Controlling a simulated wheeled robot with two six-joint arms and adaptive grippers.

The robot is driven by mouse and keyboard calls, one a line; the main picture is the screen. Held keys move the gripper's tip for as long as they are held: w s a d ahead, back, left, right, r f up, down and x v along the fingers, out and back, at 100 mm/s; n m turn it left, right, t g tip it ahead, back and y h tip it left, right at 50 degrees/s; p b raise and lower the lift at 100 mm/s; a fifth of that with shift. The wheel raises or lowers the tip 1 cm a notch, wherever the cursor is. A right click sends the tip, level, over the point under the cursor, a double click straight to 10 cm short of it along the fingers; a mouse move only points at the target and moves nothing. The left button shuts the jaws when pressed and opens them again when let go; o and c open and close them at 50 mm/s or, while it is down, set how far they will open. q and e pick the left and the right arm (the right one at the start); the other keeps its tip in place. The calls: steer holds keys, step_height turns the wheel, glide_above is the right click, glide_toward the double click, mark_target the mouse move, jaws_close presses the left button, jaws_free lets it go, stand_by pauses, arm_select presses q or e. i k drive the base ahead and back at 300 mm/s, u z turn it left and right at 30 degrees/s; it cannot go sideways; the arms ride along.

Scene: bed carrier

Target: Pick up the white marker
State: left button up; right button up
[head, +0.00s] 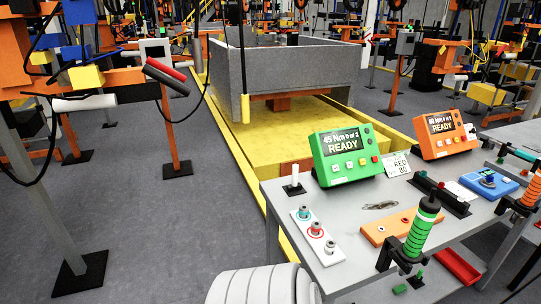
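A small white upright cylinder (295,177), which looks like the white marker, stands in a dark base at the back left corner of the grey table (350,200). It is left of the green READY box and apart from it. Its details are too small to make out. Neither my left nor my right gripper shows in the head view, so nothing is seen holding the marker.
The green box (347,154) and orange box (445,134) stand along the table's back. A white strip with round fittings (317,236), an orange plate (392,228) and an upright green-banded tool (422,226) occupy the front. A yellow platform (262,140) lies behind; floor at left is open.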

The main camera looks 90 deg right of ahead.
mark_target(295, 167)
steer(key=z, duration=2.3)
